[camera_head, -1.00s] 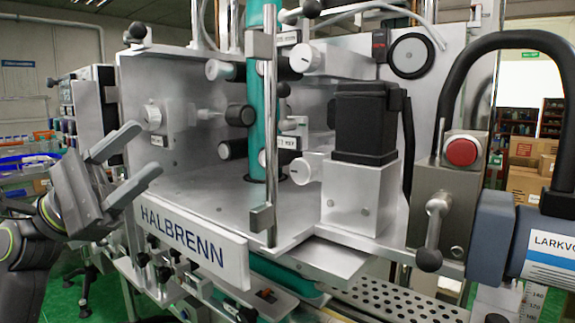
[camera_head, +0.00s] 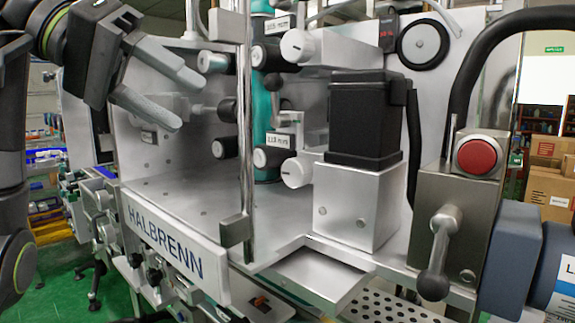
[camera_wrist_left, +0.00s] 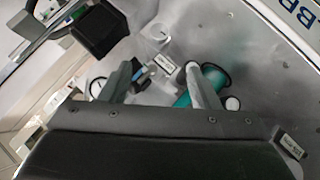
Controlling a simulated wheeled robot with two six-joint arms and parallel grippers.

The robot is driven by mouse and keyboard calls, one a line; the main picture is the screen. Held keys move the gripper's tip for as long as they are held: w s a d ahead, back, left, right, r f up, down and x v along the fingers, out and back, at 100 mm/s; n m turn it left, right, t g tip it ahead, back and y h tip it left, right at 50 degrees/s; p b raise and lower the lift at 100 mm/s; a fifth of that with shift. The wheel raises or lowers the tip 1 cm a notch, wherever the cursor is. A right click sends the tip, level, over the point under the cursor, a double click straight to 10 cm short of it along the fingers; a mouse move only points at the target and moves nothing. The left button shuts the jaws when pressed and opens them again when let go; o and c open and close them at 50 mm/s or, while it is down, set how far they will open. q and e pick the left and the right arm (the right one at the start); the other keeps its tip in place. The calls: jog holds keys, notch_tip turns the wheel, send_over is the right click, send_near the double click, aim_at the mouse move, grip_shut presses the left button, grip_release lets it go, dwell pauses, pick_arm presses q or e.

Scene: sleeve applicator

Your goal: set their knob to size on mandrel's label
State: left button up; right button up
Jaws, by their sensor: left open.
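The teal mandrel (camera_head: 262,112) stands upright inside the machine. A small white label (camera_head: 278,141) with dark print is in front of it; its text is too small to read surely. Two white knobs show, an upper one (camera_head: 297,46) and a lower one (camera_head: 296,172), each with a label plate close by. My left gripper (camera_head: 190,105) is open and empty, left of the mandrel and apart from both knobs. In the left wrist view, the teal mandrel (camera_wrist_left: 214,78) is partly hidden behind one finger, and a label plate (camera_wrist_left: 165,63) shows between the fingers. My right gripper is out of view.
A chrome upright (camera_head: 246,120) stands at the machine's open front. A black motor block (camera_head: 362,115) is right of the knobs. A red button (camera_head: 477,156) and a lever (camera_head: 437,255) are further right. The HALBRENN front plate (camera_head: 165,240) edges the clear metal deck.

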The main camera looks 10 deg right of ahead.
aim_at(285, 171)
pick_arm(q)
jog(key=x, duration=1.6)
jog(key=shift+d+b, duration=0.1)
jog(key=shift+b, duration=0.3)
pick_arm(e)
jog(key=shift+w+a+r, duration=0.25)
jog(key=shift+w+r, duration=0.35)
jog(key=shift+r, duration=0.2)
pick_arm(q)
jog(key=shift+c, duration=0.5)
jog(key=c, duration=0.9)
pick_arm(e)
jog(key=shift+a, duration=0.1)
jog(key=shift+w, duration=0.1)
